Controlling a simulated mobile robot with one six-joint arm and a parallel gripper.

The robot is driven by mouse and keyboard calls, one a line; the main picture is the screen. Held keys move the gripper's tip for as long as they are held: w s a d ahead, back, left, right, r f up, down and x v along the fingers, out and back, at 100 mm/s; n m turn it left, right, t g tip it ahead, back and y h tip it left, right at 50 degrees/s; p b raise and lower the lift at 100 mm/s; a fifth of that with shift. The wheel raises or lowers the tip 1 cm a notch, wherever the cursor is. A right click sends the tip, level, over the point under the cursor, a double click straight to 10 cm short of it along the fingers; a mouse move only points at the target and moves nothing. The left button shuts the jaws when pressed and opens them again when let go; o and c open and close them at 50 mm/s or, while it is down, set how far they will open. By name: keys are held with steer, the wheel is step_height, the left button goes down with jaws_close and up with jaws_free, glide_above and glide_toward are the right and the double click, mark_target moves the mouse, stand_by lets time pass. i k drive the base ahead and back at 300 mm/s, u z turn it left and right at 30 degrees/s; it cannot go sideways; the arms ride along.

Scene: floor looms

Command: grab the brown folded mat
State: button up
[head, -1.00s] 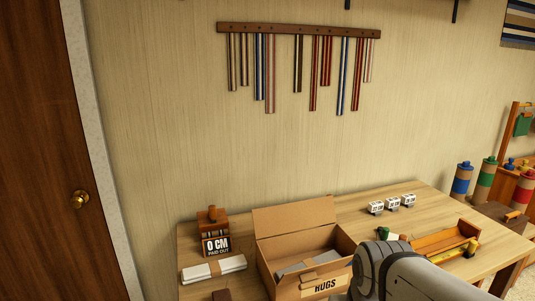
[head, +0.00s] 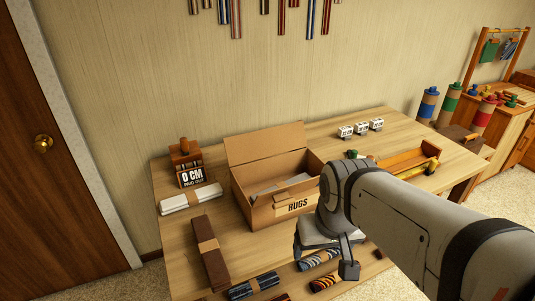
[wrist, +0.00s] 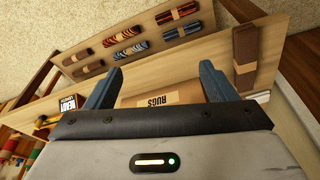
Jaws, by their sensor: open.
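The brown folded mat (head: 210,262) has a tan band around its middle. It lies on the left part of the table in the head view, in front of the white folded mat. It also shows at the right in the wrist view (wrist: 243,45), to the right of my fingers. My gripper (head: 325,256) is open and empty, above the table's front part and to the right of the mat in the head view. In the wrist view both fingers of my gripper (wrist: 158,76) are apart with nothing held between them.
An open cardboard box (head: 264,213) labelled RUGS stands right of the mat. A white folded mat (head: 190,199) and a small wooden box with a 0 CM sign (head: 191,176) lie behind it. Striped rolled mats (head: 255,285) lie along the front. An orange tray (head: 405,160) is at the right.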

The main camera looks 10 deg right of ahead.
mark_target(219, 279)
steer(key=u, duration=0.1)
steer(key=k, duration=0.5)
steer(key=z, duration=0.35)
steer(key=i, duration=0.95)
steer(key=u, duration=0.25)
steer(key=k, duration=0.55)
steer(key=u, duration=0.55)
steer(key=i, duration=0.4)
steer(key=u, duration=0.55)
